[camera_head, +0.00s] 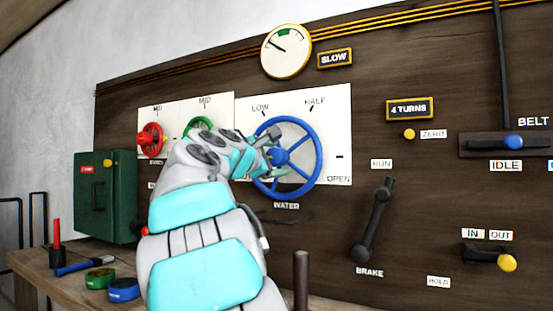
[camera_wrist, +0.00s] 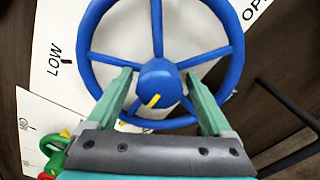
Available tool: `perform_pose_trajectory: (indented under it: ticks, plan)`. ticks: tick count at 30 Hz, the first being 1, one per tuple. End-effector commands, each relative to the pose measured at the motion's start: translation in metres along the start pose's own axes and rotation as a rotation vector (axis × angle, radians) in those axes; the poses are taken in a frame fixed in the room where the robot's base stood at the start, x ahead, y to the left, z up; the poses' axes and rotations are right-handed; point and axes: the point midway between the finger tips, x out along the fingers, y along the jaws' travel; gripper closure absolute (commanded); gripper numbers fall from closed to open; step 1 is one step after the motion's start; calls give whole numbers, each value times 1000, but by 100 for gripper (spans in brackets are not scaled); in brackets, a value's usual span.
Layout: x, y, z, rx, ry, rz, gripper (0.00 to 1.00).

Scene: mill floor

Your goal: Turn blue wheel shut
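The blue wheel (camera_head: 319,150) is mounted on a white plate marked LOW, HALF and OPEN, with WATER below it. Its rim, spokes and round hub fill much of the wrist view (camera_wrist: 158,80), where a short yellow mark shows on the hub. My gripper (camera_head: 268,150) is in front of the wheel. In the wrist view the two green fingers of my gripper (camera_wrist: 158,76) are spread, one on each side of the hub, with gaps beside it. I cannot tell whether the fingertips touch the spokes. My forearm hides the wheel's left surroundings in the head view.
A red wheel (camera_head: 151,139) and a green wheel (camera_head: 197,126) sit left on the panel. A round gauge (camera_head: 286,51) hangs above. The brake lever (camera_head: 373,220) is at right. A green box (camera_head: 108,197) stands at left, above a bench with small items.

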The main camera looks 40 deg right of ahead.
Motion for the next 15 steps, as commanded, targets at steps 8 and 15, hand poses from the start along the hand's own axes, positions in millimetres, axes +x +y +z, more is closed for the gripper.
perform_pose_trajectory:
  ticks: [8,15]
  plan:
    - [0,0,0,1,0,1,11]
    - [-18,2,1,1,0,5,11]
